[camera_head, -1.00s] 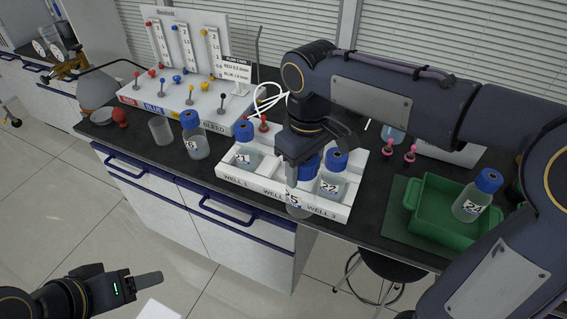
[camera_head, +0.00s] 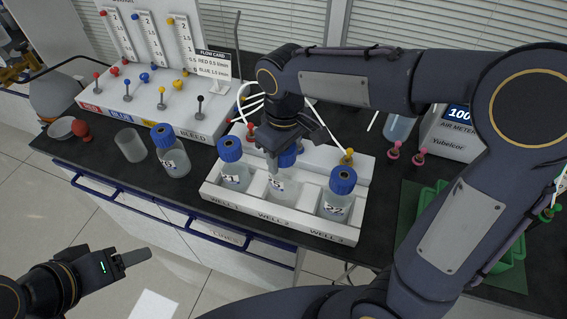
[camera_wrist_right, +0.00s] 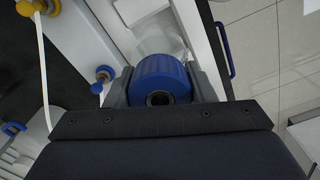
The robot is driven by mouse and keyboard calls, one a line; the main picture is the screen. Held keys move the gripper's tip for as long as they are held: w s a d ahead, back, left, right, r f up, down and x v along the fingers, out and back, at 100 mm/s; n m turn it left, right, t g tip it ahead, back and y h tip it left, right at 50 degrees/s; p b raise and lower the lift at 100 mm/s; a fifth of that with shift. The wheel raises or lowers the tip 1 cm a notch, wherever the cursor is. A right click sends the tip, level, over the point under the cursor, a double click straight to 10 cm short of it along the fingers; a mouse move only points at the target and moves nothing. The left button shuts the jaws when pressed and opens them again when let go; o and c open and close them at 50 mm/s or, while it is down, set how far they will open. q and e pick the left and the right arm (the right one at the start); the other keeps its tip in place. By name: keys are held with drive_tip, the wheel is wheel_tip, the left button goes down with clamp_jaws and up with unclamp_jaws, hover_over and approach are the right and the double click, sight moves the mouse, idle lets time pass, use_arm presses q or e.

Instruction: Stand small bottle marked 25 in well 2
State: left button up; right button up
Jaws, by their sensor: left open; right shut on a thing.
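The small bottle marked 25 (camera_head: 280,188) has a blue cap and a clear body. Its label is partly hidden by a finger. My right gripper (camera_head: 282,158) is shut on it near the cap. The blue cap (camera_wrist_right: 160,80) shows between the fingers in the right wrist view. The bottle is upright at the middle place, well 2, of the white rack (camera_head: 290,227). I cannot tell whether its base touches the well floor. Bottle 21 (camera_head: 234,174) stands in well 1 and bottle 22 (camera_head: 337,200) in well 3. My left gripper (camera_head: 132,258) is open and empty, left of the bench.
Another blue-capped bottle (camera_head: 170,155) and an empty beaker (camera_head: 130,145) stand left of the rack. A valve panel (camera_head: 160,105) is behind them. A yellow-knobbed valve (camera_head: 347,157) rises behind well 3. A green crate (camera_head: 512,272) is at the right, partly behind my arm.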

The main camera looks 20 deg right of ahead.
drive_tip(key=shift+f, duration=1.65)
drive_tip(key=shift+f, duration=0.15)
drive_tip(key=o, duration=1.5)
drive_tip(key=shift+o, duration=0.2)
